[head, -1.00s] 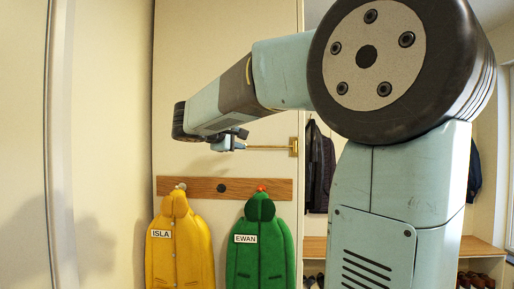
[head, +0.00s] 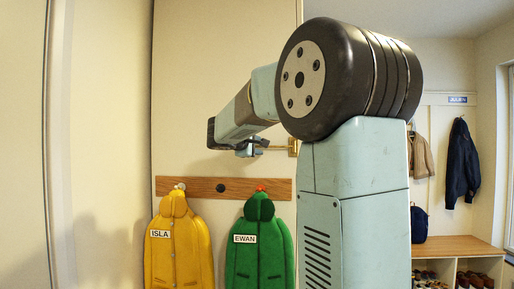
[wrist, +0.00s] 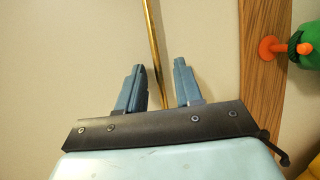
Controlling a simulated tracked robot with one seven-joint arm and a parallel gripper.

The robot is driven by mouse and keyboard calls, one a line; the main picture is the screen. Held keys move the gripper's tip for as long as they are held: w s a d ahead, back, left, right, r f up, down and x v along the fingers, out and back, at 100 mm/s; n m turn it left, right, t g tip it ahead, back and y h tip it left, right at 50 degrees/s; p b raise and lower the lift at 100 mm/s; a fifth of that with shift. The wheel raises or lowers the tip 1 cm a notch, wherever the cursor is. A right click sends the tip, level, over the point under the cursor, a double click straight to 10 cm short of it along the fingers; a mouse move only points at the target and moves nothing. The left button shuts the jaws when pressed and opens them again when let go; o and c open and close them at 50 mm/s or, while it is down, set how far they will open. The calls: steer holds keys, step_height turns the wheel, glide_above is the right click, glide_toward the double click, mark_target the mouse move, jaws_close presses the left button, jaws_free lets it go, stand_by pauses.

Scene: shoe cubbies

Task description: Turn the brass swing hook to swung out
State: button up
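The brass swing hook (head: 278,149) is a thin brass rod on a small brass plate (head: 293,147), fixed to the pale panel above the wooden peg rail. It runs left from the plate to my gripper (head: 252,147), which covers its far end. In the wrist view the rod (wrist: 154,45) passes between the two blue fingers of my gripper (wrist: 159,66). The fingers are apart, with a gap on each side of the rod; I see no clamping. Whether the rod touches a finger is unclear.
The wooden peg rail (head: 230,188) lies just below, with a yellow coat (head: 178,245) and a green coat (head: 257,245) hanging from it. At right are a cubby bench (head: 462,246) with shoes and more coats. The panel left of my gripper is bare.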

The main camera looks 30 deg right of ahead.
jaws_close()
steer(key=shift+s+f, duration=0.1)
steer(key=shift+f, duration=0.1)
stand_by(1.2)
